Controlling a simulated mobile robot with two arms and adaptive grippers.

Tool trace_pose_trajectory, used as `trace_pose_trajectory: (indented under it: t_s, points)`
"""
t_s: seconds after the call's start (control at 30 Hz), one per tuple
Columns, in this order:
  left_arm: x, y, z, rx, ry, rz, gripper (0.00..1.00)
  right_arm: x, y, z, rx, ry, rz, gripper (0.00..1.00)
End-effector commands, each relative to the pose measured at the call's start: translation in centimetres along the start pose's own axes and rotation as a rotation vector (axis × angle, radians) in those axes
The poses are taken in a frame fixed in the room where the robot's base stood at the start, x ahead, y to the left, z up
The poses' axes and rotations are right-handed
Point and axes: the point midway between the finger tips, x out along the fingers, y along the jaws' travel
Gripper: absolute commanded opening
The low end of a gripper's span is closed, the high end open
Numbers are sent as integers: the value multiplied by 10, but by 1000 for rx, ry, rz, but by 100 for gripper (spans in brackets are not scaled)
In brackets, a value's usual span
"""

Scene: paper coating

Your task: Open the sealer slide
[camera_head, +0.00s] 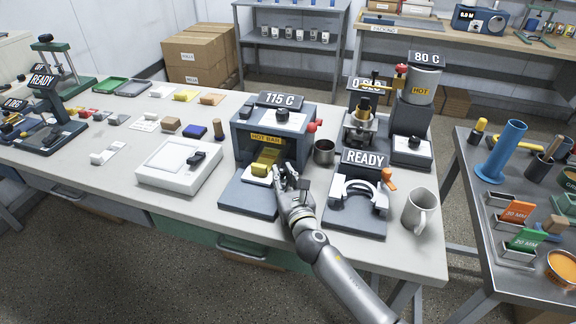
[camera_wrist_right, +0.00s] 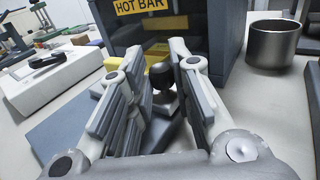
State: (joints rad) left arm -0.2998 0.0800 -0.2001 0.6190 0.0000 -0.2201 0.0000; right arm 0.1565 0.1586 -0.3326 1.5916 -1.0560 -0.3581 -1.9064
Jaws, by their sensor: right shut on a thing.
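The sealer (camera_head: 270,135) is a blue-grey box with a yellow "HOT BAR" label, a "115 C" display and a red knob on its right side. A yellow piece (camera_head: 265,160) shows in its front opening, above a flat grey plate (camera_head: 248,198). My right gripper (camera_head: 283,174) is at the right of the opening, low over the plate. In the right wrist view, its fingers are shut on a small black knob (camera_wrist_right: 162,74) in front of the sealer's face (camera_wrist_right: 190,22). My left gripper is out of view.
A dark metal cup (camera_head: 324,152) stands close to the sealer's right. Right of it are a "READY" press (camera_head: 357,215) and a white mug (camera_head: 419,211). A white scale-like tray (camera_head: 178,180) is on the left.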

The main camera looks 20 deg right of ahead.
Motion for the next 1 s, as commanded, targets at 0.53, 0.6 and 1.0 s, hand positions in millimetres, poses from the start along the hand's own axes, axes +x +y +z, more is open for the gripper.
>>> trace_pose_trajectory:
  t_s: [0.53,0.6,1.0]
  points:
    - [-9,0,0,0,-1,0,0,-69,46,-2,1,4,0,0]
    - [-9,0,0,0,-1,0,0,-69,46,-2,1,4,0,0]
    - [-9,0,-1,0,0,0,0,-68,45,-1,1,2,0,30]
